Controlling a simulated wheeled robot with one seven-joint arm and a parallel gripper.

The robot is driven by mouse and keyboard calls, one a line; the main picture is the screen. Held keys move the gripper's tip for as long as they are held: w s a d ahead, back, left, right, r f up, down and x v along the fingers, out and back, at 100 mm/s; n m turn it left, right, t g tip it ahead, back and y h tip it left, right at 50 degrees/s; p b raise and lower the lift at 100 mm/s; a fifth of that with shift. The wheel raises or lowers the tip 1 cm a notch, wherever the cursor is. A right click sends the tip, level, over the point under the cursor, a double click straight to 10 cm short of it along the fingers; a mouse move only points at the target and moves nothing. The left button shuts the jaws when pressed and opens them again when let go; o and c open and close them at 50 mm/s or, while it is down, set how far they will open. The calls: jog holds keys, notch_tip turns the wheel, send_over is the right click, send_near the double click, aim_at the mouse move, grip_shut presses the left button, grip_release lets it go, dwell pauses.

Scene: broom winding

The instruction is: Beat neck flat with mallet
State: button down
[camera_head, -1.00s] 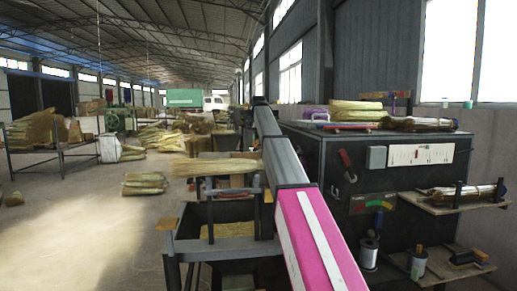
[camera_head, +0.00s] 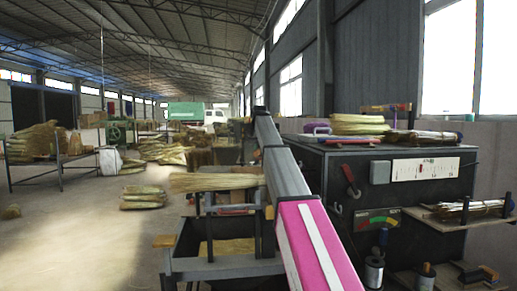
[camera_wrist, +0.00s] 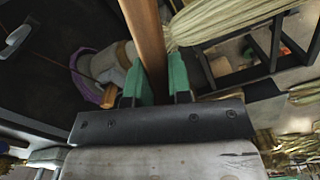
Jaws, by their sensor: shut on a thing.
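In the wrist view my gripper (camera_wrist: 163,88) has green fingertips and is shut on a brown wooden handle (camera_wrist: 148,40). The handle runs up out of the top of the frame, so its far end is out of sight. A pale straw bundle (camera_wrist: 225,20) lies just right of the handle, its narrow end close beside or behind it; I cannot tell whether they touch. In the head view a straw bundle (camera_head: 217,182) lies flat across a dark metal stand, its right end beside my arm. My gripper is hidden there behind the arm. No mallet head can be made out.
The metal stand (camera_head: 225,266) is ahead. Open floor (camera_head: 80,230) lies left. The wrist view shows a purple-rimmed thing (camera_wrist: 82,62).

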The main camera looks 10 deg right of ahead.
jog(key=shift+f, duration=0.1)
dwell(0.3)
jog(key=shift+f, duration=2.6)
